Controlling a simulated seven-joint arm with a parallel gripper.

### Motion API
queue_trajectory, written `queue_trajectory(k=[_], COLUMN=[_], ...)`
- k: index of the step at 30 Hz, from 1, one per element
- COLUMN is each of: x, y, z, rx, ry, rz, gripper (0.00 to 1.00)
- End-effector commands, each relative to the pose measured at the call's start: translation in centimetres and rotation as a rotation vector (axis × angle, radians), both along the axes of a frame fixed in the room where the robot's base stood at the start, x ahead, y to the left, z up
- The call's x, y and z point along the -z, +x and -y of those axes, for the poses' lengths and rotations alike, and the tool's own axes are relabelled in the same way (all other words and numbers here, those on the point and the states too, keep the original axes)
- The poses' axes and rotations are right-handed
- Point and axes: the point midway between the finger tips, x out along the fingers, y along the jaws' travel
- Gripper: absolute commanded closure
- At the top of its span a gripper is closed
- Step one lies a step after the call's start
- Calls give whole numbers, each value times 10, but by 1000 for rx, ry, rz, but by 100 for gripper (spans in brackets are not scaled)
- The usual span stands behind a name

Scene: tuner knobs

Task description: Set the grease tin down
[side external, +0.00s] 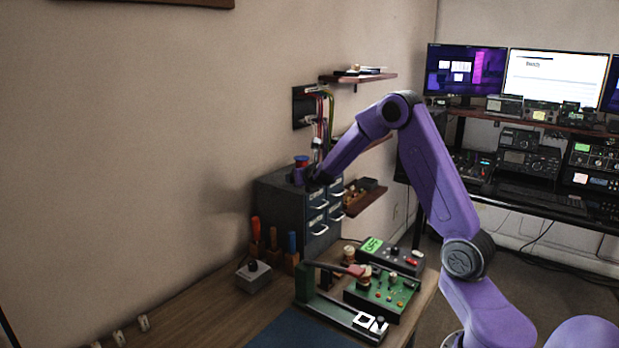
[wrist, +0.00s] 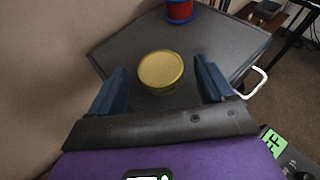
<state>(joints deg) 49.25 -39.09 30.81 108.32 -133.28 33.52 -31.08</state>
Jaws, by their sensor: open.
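The grease tin (wrist: 160,70), round with a yellow lid, is on the dark grey top of the drawer cabinet (wrist: 228,38) in the wrist view. My gripper (wrist: 161,84) is open, with one blue finger on each side of the tin and gaps showing between the fingers and the lid. In the side external view my gripper (side external: 306,179) is low over the top of the cabinet (side external: 285,205). I cannot make out the tin there, as my gripper covers that spot.
A red and blue spool (side external: 301,161) stands farther back on the cabinet top; it also shows in the wrist view (wrist: 180,10). Cables (side external: 322,110) hang on the wall above. A green panel (side external: 382,294) and several orange and blue handled tools (side external: 273,240) are on the bench below.

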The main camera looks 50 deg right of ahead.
Motion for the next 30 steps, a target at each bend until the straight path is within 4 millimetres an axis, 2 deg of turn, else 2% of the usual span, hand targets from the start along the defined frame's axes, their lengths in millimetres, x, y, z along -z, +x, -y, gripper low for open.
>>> queue_trajectory(k=[15,21,27,30], x=[-34,-39,-41,-42], y=[-64,-77,-81,-84], z=[-47,-56,-59,-68], rx=[-1,-1,2,22], ry=[0,0,4,45], rz=[3,2,3,22], gripper=[19,19,19,19])
